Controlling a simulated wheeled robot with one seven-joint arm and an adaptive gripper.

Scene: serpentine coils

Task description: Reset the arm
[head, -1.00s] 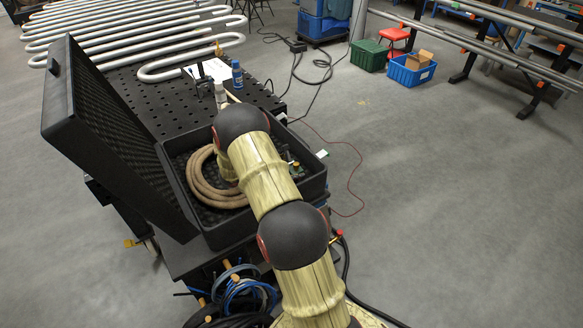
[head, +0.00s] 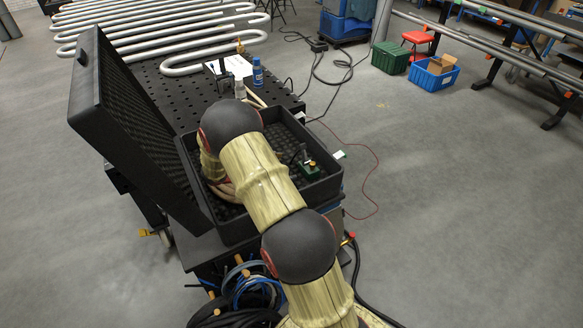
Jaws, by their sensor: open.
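My arm reaches from the bottom of the head view up over an open black case, with cream links and black joints. Its far black joint is over the left part of the case (head: 325,192). My gripper is not visible; the far joint and link hide whatever is below them. A tan coiled hose lies in the case, mostly hidden behind my arm. A small green item (head: 309,168) with a dark upright part sits in the right part of the case.
The case's raised lid (head: 135,130) stands at the left. Behind it are a black perforated table (head: 185,100), a blue bottle (head: 257,74) and silver serpentine coils (head: 165,35). Blue cable loops (head: 255,290) hang below the case. Open floor (head: 460,210) lies to the right.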

